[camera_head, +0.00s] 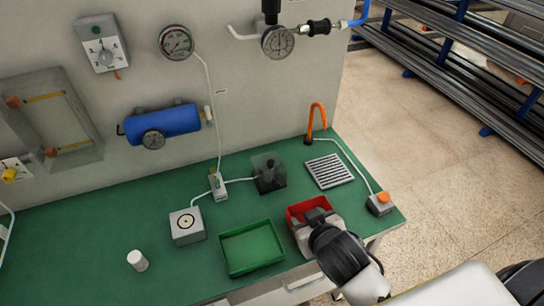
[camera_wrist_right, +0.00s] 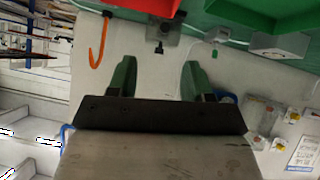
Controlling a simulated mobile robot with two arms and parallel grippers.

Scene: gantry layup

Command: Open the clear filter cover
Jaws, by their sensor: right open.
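A small see-through box with a dark part inside, which looks like the clear filter cover (camera_head: 268,172), stands on the green bench top, closed as far as I can tell. A larger clear wall cover (camera_head: 62,112) over yellow-banded parts hangs at the left; I cannot tell for sure which one is the filter's. My right gripper (camera_head: 316,218) is over the red tray, in front and to the right of the small clear box and apart from it. In the right wrist view my right gripper (camera_wrist_right: 158,82) has its two green fingers wide apart with nothing between them. My left gripper is out of view.
The red tray (camera_head: 296,211) and green tray (camera_head: 252,248) lie at the front. A metal grate (camera_head: 329,171), orange hook (camera_head: 316,121) and grey box with an orange button (camera_head: 381,204) are at the right. A white tube joins the clear box. The front left bench is mostly free.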

